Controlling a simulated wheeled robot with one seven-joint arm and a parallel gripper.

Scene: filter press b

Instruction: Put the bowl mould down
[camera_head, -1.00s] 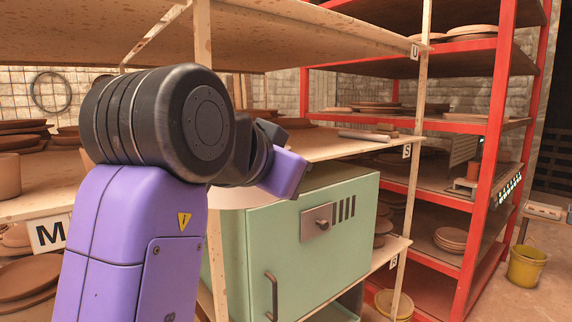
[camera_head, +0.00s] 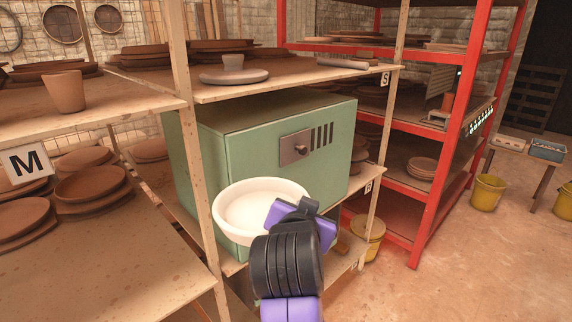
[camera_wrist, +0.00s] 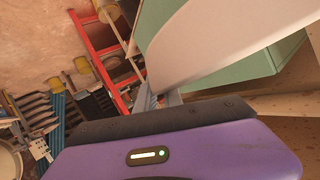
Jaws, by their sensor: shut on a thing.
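The bowl mould (camera_head: 258,203) is a wide, white, round bowl with a thick rim. In the head view it is in front of the green kiln-like box. My gripper (camera_head: 296,212) is shut on its right side and holds it, with the hollow facing up. In the wrist view the mould (camera_wrist: 215,40) is a large pale curved surface above the finger tips (camera_wrist: 165,97). I cannot tell whether the mould touches anything below it.
The green box (camera_head: 260,140) stands on a wooden shelf behind the mould. A shelf post (camera_head: 190,140) is close to the mould's left. The shelf marked M (camera_head: 150,255) has bare boards in front. A red rack (camera_head: 445,180) and yellow buckets (camera_head: 487,193) are at right.

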